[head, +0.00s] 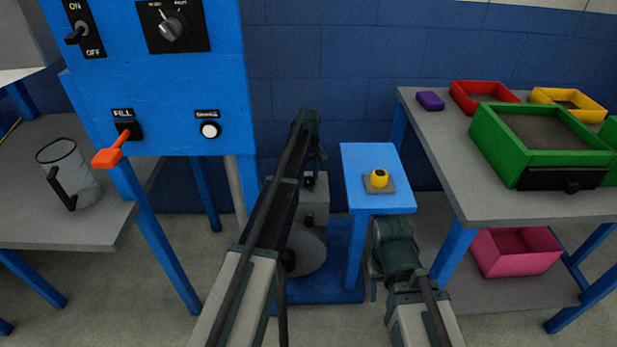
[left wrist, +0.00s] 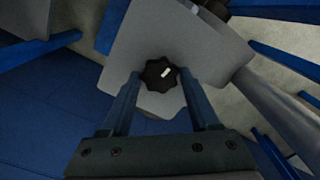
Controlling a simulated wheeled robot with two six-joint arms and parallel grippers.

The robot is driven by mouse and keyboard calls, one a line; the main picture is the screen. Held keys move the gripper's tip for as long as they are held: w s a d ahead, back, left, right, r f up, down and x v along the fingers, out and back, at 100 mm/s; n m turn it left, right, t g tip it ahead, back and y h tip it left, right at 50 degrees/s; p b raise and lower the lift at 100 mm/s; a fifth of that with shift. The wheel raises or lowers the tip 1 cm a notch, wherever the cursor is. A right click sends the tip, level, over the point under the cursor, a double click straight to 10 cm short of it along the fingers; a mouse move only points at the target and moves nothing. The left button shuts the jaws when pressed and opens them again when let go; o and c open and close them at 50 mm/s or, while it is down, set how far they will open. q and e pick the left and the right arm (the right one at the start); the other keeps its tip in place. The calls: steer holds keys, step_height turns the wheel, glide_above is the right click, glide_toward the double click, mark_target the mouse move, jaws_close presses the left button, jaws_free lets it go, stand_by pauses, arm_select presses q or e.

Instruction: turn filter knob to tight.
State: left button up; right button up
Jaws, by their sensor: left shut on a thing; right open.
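The filter knob (left wrist: 158,77) is black and lobed with a white mark, on the face of a grey box (left wrist: 200,45). In the left wrist view my left gripper (left wrist: 160,74) has one finger on each side of the knob and is shut on it. The white mark points up and to the right in that view. In the head view my left gripper (head: 314,165) reaches down at the grey box (head: 315,205), and the arm hides part of it. No tight label is readable. My right gripper (head: 374,280) is open, low beside the small blue stand.
The blue stand (head: 364,160) with a yellow button (head: 379,178) is just right of my left gripper. A blue panel (head: 160,90) with switches and an orange lever (head: 112,150) stands left. A grey table (head: 440,150) with coloured bins is at right.

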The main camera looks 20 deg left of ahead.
arm_select(q)
steer(key=shift+c, duration=0.9)
